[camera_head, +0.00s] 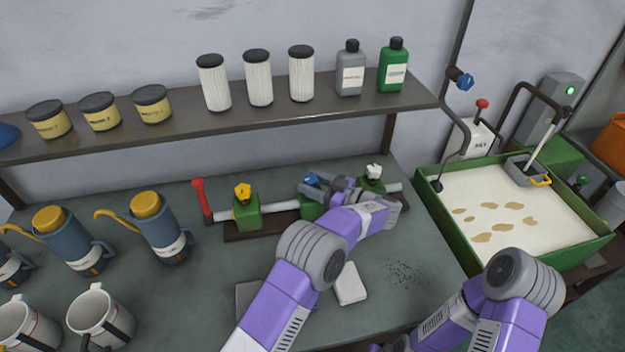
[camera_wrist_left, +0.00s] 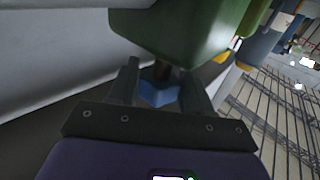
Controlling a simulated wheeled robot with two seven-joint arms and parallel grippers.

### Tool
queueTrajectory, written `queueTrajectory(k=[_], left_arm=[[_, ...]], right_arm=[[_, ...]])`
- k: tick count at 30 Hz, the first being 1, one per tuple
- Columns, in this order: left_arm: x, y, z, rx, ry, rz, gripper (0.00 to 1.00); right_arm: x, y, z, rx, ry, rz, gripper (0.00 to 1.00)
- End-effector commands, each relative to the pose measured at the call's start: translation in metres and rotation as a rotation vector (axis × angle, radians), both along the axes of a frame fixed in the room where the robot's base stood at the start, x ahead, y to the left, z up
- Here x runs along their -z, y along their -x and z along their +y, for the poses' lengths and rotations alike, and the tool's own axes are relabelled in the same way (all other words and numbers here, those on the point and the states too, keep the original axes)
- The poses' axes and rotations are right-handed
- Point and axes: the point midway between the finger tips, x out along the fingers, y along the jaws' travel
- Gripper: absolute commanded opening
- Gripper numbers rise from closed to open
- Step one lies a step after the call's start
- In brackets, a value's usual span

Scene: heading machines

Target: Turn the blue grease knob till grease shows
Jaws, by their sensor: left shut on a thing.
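The blue grease knob (camera_head: 312,180) sits on the middle green block (camera_head: 312,207) of a grey pipe at the back of the bench. My left gripper (camera_head: 325,184) reaches it from the right and is shut on it. In the left wrist view the blue knob (camera_wrist_left: 158,96) is between the two fingers (camera_wrist_left: 160,85), on a dark stem under the green block (camera_wrist_left: 175,30). My arm hides part of the pipe. I cannot make out any grease at the knob. My right arm shows at the lower right, but its gripper is out of the picture.
Along the pipe are a red lever (camera_head: 201,200), a yellow knob (camera_head: 243,192) and a white knob (camera_head: 374,171). Blue oil cans (camera_head: 165,230) and mugs (camera_head: 100,318) stand left. A white cloth (camera_head: 350,284) lies in front. A green tray (camera_head: 455,230) stands right.

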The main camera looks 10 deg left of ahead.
Motion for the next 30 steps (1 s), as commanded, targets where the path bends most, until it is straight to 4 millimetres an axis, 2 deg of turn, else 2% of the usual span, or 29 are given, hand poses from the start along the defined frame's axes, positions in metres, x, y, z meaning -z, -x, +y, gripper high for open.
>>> queueTrajectory(k=[15,30], left_arm=[[-0.0007,-0.0012,0.0015,-0.184,-0.002,-0.005,0.19],[-0.0017,-0.0016,0.0018,-0.252,-0.003,-0.004,0.19]], right_arm=[[-0.0051,0.0001,0.0000,0.000,0.000,0.000,0.43],[-0.0061,0.0001,0.0000,0.000,0.000,0.000,0.43]])
